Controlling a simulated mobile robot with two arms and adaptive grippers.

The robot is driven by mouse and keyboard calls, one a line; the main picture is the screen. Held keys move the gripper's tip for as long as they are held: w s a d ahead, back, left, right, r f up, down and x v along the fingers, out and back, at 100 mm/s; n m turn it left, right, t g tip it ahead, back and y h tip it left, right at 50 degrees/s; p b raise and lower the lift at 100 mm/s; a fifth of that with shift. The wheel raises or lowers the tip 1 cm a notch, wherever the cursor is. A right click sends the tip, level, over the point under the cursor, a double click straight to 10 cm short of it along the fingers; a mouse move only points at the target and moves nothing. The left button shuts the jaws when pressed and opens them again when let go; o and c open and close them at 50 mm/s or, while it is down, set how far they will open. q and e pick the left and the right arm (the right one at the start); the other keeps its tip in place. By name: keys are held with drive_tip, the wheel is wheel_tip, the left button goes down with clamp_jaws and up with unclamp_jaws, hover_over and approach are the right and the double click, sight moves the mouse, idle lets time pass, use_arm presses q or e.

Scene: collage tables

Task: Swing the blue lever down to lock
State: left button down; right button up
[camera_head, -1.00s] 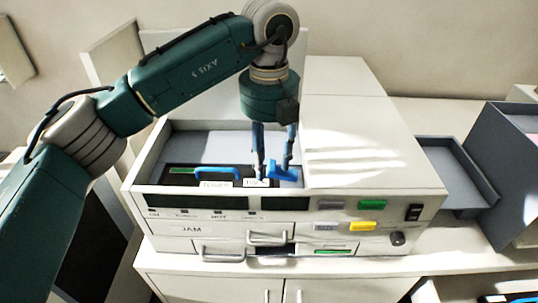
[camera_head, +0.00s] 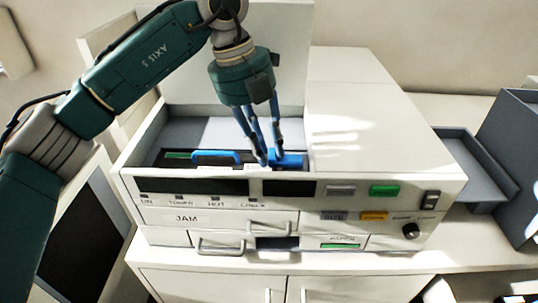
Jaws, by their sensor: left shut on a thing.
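The blue lever (camera_head: 291,160) is in the open top bay of the white machine, at the bay's right end. It looks low and close to flat, but the fingers hide part of it. My left gripper (camera_head: 271,160) reaches down into the bay from above. Its fingers are shut on the blue lever at the lever's left part. My right gripper is not in view.
A blue handle (camera_head: 216,156) on the dark toner unit lies just left of my gripper. The white machine (camera_head: 390,130) has its lid raised behind. Its front has buttons and drawers. A grey tray (camera_head: 468,178) stands to the right.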

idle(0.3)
use_arm(q)
drive_tip(key=c, duration=1.5)
unclamp_jaws()
drive_tip(key=shift+v, duration=6.05)
drive_tip(key=shift+a, duration=0.15)
